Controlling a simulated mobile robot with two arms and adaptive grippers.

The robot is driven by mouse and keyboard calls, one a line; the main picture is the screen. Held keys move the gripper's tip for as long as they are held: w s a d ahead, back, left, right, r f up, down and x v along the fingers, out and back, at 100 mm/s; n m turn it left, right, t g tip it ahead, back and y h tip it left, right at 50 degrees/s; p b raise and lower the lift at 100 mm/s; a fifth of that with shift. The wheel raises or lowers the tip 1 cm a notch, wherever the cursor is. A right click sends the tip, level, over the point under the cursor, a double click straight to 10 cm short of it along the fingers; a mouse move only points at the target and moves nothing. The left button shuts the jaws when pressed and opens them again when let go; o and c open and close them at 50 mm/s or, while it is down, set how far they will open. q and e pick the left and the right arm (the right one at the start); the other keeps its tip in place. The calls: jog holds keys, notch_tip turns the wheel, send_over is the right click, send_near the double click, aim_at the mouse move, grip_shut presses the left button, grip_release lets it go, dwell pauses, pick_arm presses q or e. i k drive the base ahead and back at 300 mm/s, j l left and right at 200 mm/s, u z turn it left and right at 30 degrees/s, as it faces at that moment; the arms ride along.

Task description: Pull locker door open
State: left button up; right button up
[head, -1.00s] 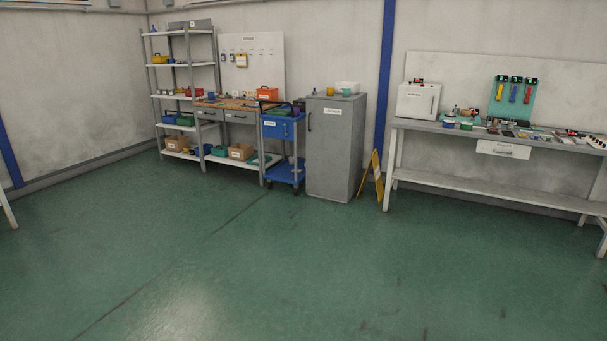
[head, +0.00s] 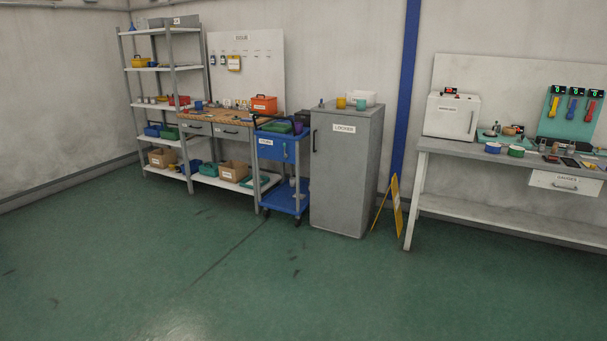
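The grey locker (head: 340,185) stands on the floor against the back wall, a little right of the middle of the head view. Its front door (head: 335,180) looks shut. The door carries a white label and a dark vertical handle (head: 314,141) near its upper left edge. A yellow cup, a teal cup, a small bluish item and a white box stand on top of the locker. It is across open floor from me. Neither of my grippers shows in the view.
A blue cart (head: 284,170) stands close on the locker's left, near the workbench and shelf rack (head: 165,110). A yellow folding sign (head: 393,205) leans at its right, beside a long workbench (head: 480,210). The green floor (head: 270,275) in front is clear.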

aim_at(340, 143)
jog(key=i, duration=3.85)
